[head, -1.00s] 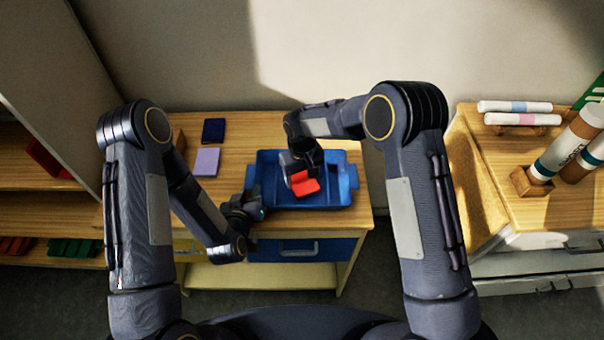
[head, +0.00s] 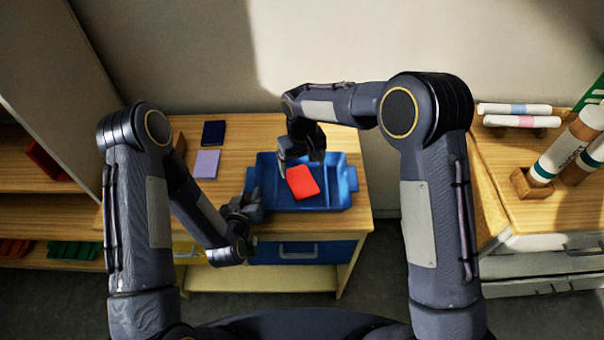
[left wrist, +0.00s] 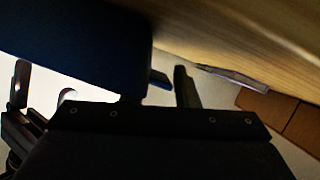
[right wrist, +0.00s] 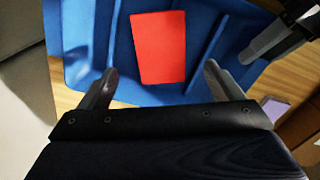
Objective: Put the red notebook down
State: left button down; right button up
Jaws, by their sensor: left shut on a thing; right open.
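The red notebook (head: 302,182) lies in the blue tray (head: 335,200), apart from my right gripper. In the right wrist view the red notebook (right wrist: 158,47) rests on the tray's floor between raised dividers. My right gripper (head: 300,153) is open and empty above the tray, at the notebook's far side. My left gripper (head: 252,202) is shut on the tray's left handle. In the left wrist view the tray's blue wall (left wrist: 80,45) is dark and close, and the grip is partly hidden.
A dark blue notebook (head: 214,131) and a lilac notebook (head: 206,163) lie on the wooden table left of the tray. A right-hand cabinet (head: 510,190) holds large markers. A shelf (head: 50,210) stands at left. The table behind the tray is clear.

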notch_tip(320, 180, up, 6)
jog(key=s+d+r+m+t+y, duration=0.2)
jog(key=s+d+r+m+y, duration=0.1)
jog(key=s+d+r, duration=1.15)
jog(key=s+d+f+m+t, duration=0.1)
jog(key=s+d, duration=0.1)
jog(key=s, duration=0.6)
jog(key=s+d+f+m+t, duration=0.2)
jog(key=s+d, duration=0.1)
jog(key=s, duration=0.4)
jog(key=shift+s+d+f+t+y, duration=0.2)
jog(key=shift+s+f+t+y, duration=0.1)
jog(key=shift+s+y, duration=0.1)
pick_arm(q)
jog(key=c, duration=1)
grip_release()
jog(key=shift+c, duration=0.2)
